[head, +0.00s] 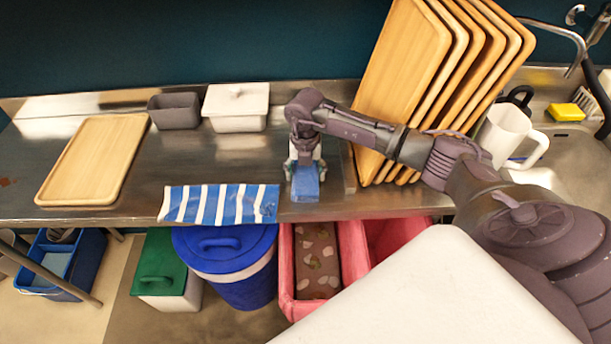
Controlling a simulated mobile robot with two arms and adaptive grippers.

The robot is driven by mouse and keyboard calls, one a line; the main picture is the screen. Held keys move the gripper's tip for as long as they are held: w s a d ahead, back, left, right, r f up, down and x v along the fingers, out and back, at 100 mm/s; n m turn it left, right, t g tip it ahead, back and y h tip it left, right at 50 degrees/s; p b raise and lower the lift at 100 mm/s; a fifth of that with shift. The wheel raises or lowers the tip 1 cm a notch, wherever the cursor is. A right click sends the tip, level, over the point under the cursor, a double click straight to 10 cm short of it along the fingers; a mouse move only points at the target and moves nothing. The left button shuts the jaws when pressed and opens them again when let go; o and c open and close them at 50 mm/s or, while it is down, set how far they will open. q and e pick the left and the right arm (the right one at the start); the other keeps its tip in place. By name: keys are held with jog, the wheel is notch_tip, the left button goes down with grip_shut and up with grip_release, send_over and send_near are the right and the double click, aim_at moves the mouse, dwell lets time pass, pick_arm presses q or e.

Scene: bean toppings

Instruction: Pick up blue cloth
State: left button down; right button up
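A small folded blue cloth (305,187) lies on the steel counter near its front edge, in the middle of the head view. My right gripper (305,168) points down right over its back part. Its fingers stand apart, one on each side of the cloth. I see no clear grip on it, and the cloth seems to rest on the counter. A blue-and-white striped cloth (220,204) lies at the counter's front edge to the left, partly hanging over. My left gripper is not in view.
Wooden trays (402,75) stand upright close to the right of my gripper. A flat wooden tray (95,160), a grey container (175,111) and a white lidded box (236,105) are on the steel counter (230,160). A white pitcher (505,133) is at right. Bins stand below.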

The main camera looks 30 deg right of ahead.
aim_at(305, 171)
jog(key=c, duration=0.5)
jog(key=shift+w+r, duration=0.1)
jog(key=shift+r, duration=0.3)
notch_tip(305, 171, up, 3)
jog(key=shift+f+b, duration=0.2)
jog(key=shift+b, duration=0.65)
jog(key=shift+s+d+r+b, duration=0.45)
jog(key=shift+s+r, duration=0.8)
jog(key=shift+s, duration=0.7)
jog(key=shift+s+d+r+b, duration=0.3)
jog(key=shift+s+r+b, duration=0.3)
jog(key=shift+s+r, duration=1)
jog(key=shift+s+d+r+b, duration=0.45)
jog(key=shift+s+r, duration=0.5)
jog(key=shift+s, duration=1.3)
jog(key=shift+a, duration=0.1)
